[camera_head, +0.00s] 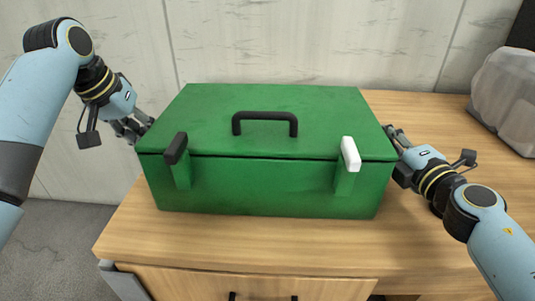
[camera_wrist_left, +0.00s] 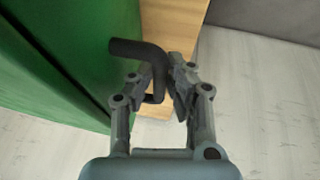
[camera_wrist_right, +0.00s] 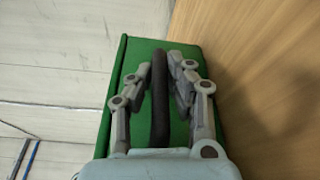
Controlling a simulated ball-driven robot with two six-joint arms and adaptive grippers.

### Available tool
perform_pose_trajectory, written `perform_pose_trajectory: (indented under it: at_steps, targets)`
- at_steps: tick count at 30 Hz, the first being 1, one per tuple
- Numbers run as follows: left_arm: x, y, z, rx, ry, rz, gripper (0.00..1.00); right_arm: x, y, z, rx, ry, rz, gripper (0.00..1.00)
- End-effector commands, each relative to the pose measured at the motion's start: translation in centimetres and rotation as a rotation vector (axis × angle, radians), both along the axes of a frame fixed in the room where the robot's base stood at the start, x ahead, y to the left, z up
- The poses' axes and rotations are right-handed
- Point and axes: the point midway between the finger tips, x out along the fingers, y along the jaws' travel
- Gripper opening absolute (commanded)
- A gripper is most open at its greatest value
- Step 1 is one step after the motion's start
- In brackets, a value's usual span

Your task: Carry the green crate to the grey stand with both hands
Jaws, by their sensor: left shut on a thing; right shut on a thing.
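The green crate (camera_head: 262,188) is a closed box with a lid, a black top handle (camera_head: 265,117), one black latch (camera_head: 176,149) and one white latch (camera_head: 350,154) on its front. It sits on or just over a wooden cabinet top; I cannot tell which. My left gripper (camera_head: 143,126) is at its left side, and in the left wrist view the fingers (camera_wrist_left: 158,84) are shut on a black side handle (camera_wrist_left: 150,58). My right gripper (camera_head: 396,134) is at its right side, and in the right wrist view the fingers (camera_wrist_right: 163,80) close around the other black side handle (camera_wrist_right: 160,108). No grey stand is clearly visible.
The wooden cabinet (camera_head: 440,250) has a drawer at its front. A pale grey, rounded object (camera_head: 508,95) is at the far right on the top. A pale panelled wall (camera_head: 290,40) stands behind. Grey floor (camera_head: 55,245) shows at lower left.

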Motion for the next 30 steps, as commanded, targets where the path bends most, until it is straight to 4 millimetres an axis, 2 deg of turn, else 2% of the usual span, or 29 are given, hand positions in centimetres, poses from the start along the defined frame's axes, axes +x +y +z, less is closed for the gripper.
perform_pose_trajectory:
  at_steps: [17, 23, 30]
  targets:
    - [0.1, -0.1, 0.5, -0.001, -0.006, -0.002, 0.0, 0.1, 0.0, 0.3, 0.001, -0.003, 0.0, 0.0]
    - [0.2, -0.1, 1.8, -0.001, -0.012, -0.002, 0.0, 0.1, 0.0, 1.7, 0.0, -0.008, 0.0, 0.0]
    - [0.3, -0.1, 4.5, -0.001, -0.021, -0.003, 0.0, 0.2, 0.0, 4.5, 0.0, -0.018, 0.001, 0.0]
